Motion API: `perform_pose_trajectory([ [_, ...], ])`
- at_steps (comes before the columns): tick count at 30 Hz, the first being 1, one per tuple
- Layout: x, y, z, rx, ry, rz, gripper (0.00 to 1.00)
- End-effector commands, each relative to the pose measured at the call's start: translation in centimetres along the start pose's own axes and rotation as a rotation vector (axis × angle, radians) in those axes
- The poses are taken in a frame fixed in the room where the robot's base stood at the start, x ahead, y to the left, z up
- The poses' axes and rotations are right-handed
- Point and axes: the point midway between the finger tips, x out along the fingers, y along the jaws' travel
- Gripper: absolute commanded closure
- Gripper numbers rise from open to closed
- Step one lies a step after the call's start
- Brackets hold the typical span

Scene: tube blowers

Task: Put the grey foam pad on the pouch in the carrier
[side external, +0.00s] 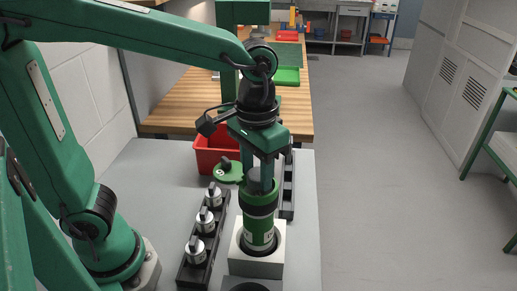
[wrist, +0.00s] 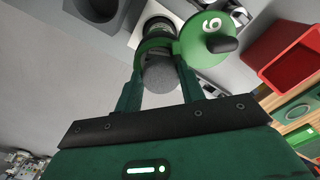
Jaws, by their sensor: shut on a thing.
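The green carrier (side external: 259,228) stands upright in a white block (side external: 258,263). Its round green lid (side external: 230,172) is swung out to the left; in the wrist view the lid (wrist: 208,38) bears a white 6 and a dark knob. My gripper (side external: 259,188) points down right at the carrier's open top. It is shut on the grey foam pad (wrist: 161,73), which sits between the two green fingers; the pad also shows in the side view (side external: 256,174). I cannot tell whether the pad is inside the mouth or just above it. The pouch is hidden from both views.
A black rack (side external: 187,266) with three silver knobbed pieces stands left of the carrier. Another dark rack (side external: 288,188) is behind on the right. A red bin (side external: 210,160) is at the back. A block with a dark round opening (wrist: 82,22) is near the carrier.

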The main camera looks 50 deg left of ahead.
Motion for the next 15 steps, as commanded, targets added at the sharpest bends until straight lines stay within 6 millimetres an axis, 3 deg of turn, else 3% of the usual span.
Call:
perform_pose_trajectory([
  [3,0.00,0.00,0.00,0.000,0.000,0.000,0.82],
  [4,0.00,0.00,0.00,0.000,0.000,0.000,0.57],
  [7,-0.01,0.00,0.00,0.000,0.000,0.000,0.38],
  [15,-0.02,0.00,0.00,0.000,0.000,0.000,0.36],
])
